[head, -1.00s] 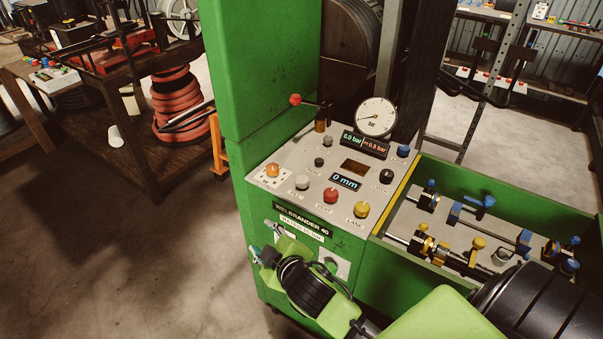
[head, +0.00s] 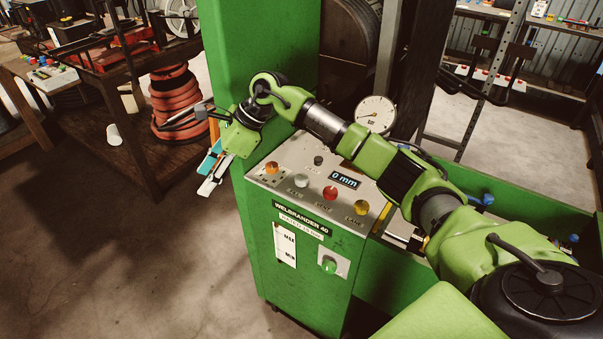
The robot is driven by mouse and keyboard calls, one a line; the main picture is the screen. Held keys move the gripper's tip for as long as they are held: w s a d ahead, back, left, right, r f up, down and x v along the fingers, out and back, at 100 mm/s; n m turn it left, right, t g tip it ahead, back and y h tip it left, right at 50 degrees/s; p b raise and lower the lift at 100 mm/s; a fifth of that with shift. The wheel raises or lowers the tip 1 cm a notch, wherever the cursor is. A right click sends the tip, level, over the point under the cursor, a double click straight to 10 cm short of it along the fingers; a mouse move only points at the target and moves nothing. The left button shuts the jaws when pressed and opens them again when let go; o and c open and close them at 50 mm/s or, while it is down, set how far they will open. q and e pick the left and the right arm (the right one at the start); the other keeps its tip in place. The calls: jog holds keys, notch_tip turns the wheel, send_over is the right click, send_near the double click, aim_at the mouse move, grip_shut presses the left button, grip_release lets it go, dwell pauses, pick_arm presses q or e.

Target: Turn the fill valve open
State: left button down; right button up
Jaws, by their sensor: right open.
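A green knob (head: 329,265) sits on a pale plate on the front of the green machine (head: 310,290). Beside it is a white gauge strip (head: 285,244) marked MAX and MIN. No label that I can read names the fill valve, so I cannot tell for certain which control it is. My right gripper (head: 207,180) is open and empty, with teal and pale fingers pointing down, left of the control panel and above the knob's height in the picture. My right arm crosses over the panel and hides its back part. My left gripper is out of view.
The panel carries an orange button (head: 271,168), a red button (head: 330,193), a yellow button (head: 361,208) and a 0 mm display (head: 345,180). A pressure dial (head: 376,113) stands behind my arm. A cart with a red hose coil (head: 176,105) is at left. Floor front left is clear.

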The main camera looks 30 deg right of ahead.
jog(key=d+r+g+h, duration=0.15)
jog(key=d+h, duration=0.35)
jog(key=d, duration=0.9)
notch_tip(320, 180, up, 4)
jog(key=m+g+h, duration=0.1)
jog(key=h, duration=0.1)
send_over(302, 177)
notch_tip(302, 177, down, 14)
jog(key=p, duration=0.3)
jog(key=shift+r+p, duration=0.15)
jog(key=shift+p, duration=0.15)
jog(key=shift+c, duration=0.2)
jog(key=c, duration=1)
